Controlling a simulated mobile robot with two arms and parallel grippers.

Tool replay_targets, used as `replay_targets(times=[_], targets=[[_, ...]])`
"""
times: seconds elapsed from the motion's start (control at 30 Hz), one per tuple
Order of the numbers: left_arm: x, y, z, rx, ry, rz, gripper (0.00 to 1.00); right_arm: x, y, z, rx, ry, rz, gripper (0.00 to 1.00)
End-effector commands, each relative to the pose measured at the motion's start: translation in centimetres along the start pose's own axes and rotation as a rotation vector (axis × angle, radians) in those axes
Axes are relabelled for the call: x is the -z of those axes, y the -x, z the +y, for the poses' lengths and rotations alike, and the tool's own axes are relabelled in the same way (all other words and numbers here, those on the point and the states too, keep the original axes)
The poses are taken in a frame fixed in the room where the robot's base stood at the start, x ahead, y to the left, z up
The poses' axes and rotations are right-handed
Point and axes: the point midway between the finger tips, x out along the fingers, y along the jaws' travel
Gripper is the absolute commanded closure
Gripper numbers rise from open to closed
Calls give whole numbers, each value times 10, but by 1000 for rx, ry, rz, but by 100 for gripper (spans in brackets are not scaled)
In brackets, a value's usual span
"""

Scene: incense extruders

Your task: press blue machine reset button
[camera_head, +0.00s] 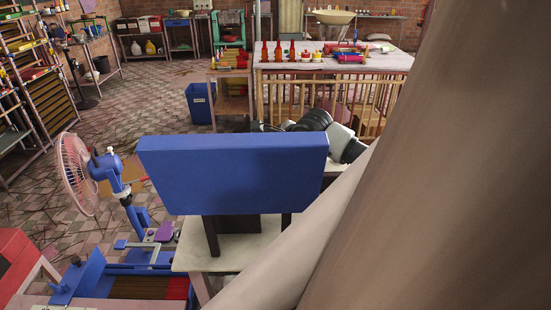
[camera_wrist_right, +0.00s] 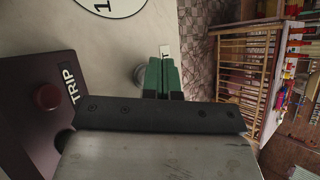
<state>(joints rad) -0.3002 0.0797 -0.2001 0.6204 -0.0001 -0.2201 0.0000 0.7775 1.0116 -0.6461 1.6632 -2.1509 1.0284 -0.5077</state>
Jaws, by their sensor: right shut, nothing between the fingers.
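In the right wrist view my right gripper (camera_wrist_right: 163,66) has green fingertips. They are shut together with nothing between them. They are in front of a pale panel (camera_wrist_right: 130,48). A round, silvery knob or button (camera_wrist_right: 139,76) is partly hidden behind the fingers. Whether they touch it cannot be told. At the left is a dark box (camera_wrist_right: 35,120) marked TRIP with a red button (camera_wrist_right: 47,97). In the head view a blue box-shaped machine part (camera_head: 235,170) is in the middle. My left gripper is out of view.
A large beige shape blocks the right of the head view. A pink-bladed fan (camera_head: 76,172) and a blue-framed machine (camera_head: 90,270) are at the left. A table with red bottles (camera_head: 278,50) and a blue bin (camera_head: 200,103) stand behind. Tiled floor shows at left.

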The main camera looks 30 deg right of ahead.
Motion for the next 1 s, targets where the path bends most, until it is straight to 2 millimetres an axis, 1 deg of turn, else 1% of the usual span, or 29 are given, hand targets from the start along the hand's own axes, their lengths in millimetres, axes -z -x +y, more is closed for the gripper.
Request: replay_targets(times=[0.2,0.63,1.0], targets=[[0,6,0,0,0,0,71,-7,9,-7,1,1,0,100],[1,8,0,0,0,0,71,-9,12,-9,1,0,-1,100],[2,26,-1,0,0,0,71,-27,37,-27,2,0,-2,100]])
